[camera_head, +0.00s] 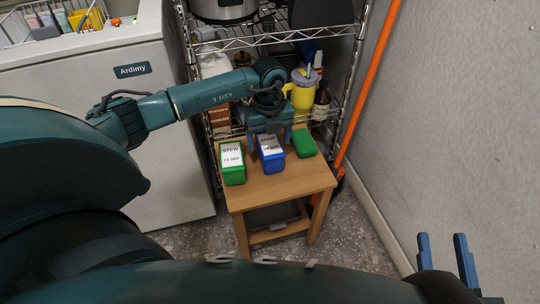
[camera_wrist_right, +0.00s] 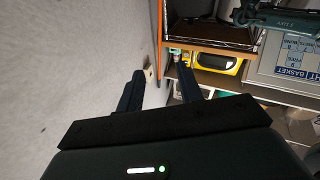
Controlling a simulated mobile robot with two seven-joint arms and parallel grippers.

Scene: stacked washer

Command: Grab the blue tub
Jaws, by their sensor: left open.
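The blue tub (camera_head: 272,162) stands on the small wooden table, with a white label reading SOUP on its lid. My left gripper (camera_head: 270,132) points down at the far end of the blue tub, with its fingers apart near the tub's sides. I cannot tell whether the fingers touch it. A green tub (camera_head: 233,173) labelled STEW stands to its left. A smaller green tub (camera_head: 304,143) lies to its right. My right gripper (camera_head: 444,252) is open and empty at the lower right, and its spread fingers also show in the right wrist view (camera_wrist_right: 159,88).
The wooden table (camera_head: 285,189) stands before a wire shelf (camera_head: 275,38) holding a yellow pitcher (camera_head: 302,95) and a dark bottle (camera_head: 321,104). A white freezer (camera_head: 110,110) is at left. An orange pole (camera_head: 368,85) leans by the grey wall at right.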

